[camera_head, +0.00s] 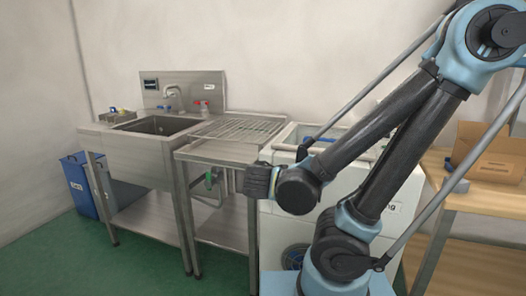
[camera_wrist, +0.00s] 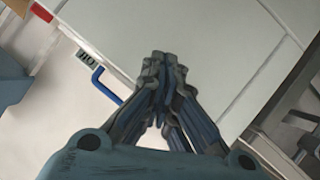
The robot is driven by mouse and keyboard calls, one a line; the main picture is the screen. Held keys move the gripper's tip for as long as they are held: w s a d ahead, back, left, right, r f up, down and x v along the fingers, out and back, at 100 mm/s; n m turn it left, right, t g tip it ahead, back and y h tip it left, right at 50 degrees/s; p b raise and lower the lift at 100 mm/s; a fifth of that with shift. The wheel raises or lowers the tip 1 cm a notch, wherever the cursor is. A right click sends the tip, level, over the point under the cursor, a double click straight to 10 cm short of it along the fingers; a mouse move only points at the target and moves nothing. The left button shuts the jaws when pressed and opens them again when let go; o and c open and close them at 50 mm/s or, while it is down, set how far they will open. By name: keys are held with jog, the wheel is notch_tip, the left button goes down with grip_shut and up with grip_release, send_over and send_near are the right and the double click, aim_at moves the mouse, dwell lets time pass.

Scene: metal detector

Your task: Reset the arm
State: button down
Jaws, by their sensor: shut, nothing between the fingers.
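My arm rises at the right of the head view, its upper links folded and the last part turned to the left. My gripper (camera_head: 258,181) is at about the height of the sink unit's side, in front of the white machine. In the wrist view the fingers of my gripper (camera_wrist: 165,65) meet at their tips, with nothing between them. Behind them is a large pale panelled surface (camera_wrist: 215,40).
A steel sink (camera_head: 155,125) and a rack table (camera_head: 238,129) stand along the wall. A white machine (camera_head: 398,190) stands behind my arm. A wooden table with a cardboard box (camera_head: 495,160) is at the right. A blue bin (camera_head: 79,187) is at the left. Green floor (camera_head: 150,265) is clear in front.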

jog(key=s+d+f+n+g+y, duration=0.1)
jog(key=s+d+f+g+y, duration=0.5)
jog(key=s+f+g+y, duration=0.1)
jog(key=shift+d+f+g+y, duration=0.25)
jog(key=shift+f+g+y, duration=0.35)
jog(key=shift+f, duration=0.3)
dwell(0.3)
jog(key=shift+w, duration=0.1)
dwell(0.4)
jog(key=shift+w+f, duration=0.2)
jog(key=shift+w, duration=0.15)
